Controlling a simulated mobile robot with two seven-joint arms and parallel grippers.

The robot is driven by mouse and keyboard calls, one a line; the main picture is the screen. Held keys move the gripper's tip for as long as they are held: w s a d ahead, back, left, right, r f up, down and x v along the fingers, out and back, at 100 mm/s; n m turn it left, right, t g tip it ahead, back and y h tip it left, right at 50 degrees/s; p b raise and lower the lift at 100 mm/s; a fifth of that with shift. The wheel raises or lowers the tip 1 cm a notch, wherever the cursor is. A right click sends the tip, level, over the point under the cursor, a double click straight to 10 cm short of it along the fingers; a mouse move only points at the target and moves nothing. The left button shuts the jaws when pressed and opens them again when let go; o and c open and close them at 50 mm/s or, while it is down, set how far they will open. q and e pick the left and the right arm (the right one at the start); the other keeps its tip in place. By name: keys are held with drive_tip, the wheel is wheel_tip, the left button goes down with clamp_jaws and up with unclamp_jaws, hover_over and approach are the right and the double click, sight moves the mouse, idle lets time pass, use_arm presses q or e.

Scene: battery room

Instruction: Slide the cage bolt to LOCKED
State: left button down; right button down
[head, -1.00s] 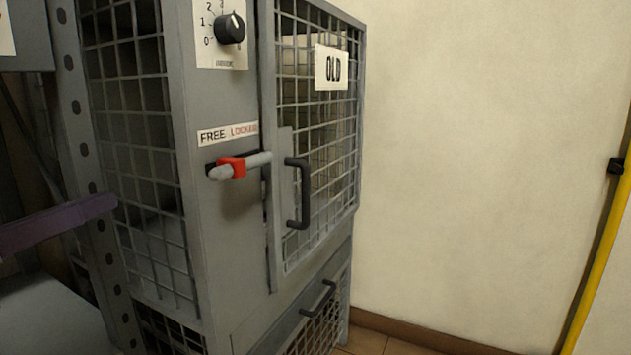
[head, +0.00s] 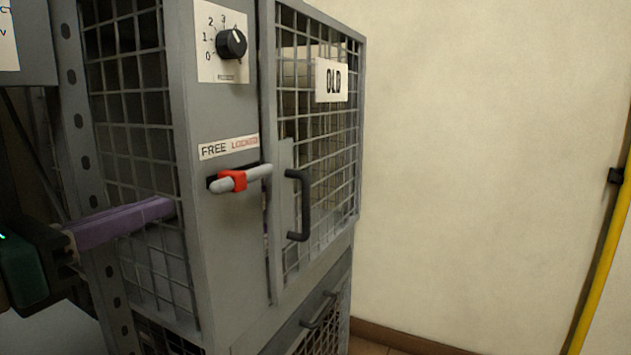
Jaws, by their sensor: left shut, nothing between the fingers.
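The cage bolt is a light grey rod (head: 256,174) with a red collar (head: 233,181), lying over a dark slot in the grey front post of the cage. Its right end reaches across the gap to the edge of the mesh door (head: 318,150). A FREE / LOCKED label (head: 229,147) is above it, and the red collar is roughly below the boundary between the two words. My left gripper (head: 170,208) comes in from the left with its long purple fingers shut and empty. Its tips show left of and below the bolt, apart from it, in front of the side mesh. My right gripper is out of view.
A black door handle (head: 299,205) stands out just right of the bolt. A rotary dial (head: 231,44) is above, and an OLD sign (head: 331,81) hangs on the door. A perforated upright (head: 75,120) stands at left.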

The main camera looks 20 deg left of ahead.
sight(227, 181)
use_arm(q)
drive_tip(key=shift+w+d, duration=0.2)
drive_tip(key=shift+w, duration=2.1)
drive_tip(key=shift+w+d, duration=0.15)
drive_tip(key=shift+w, duration=2.15)
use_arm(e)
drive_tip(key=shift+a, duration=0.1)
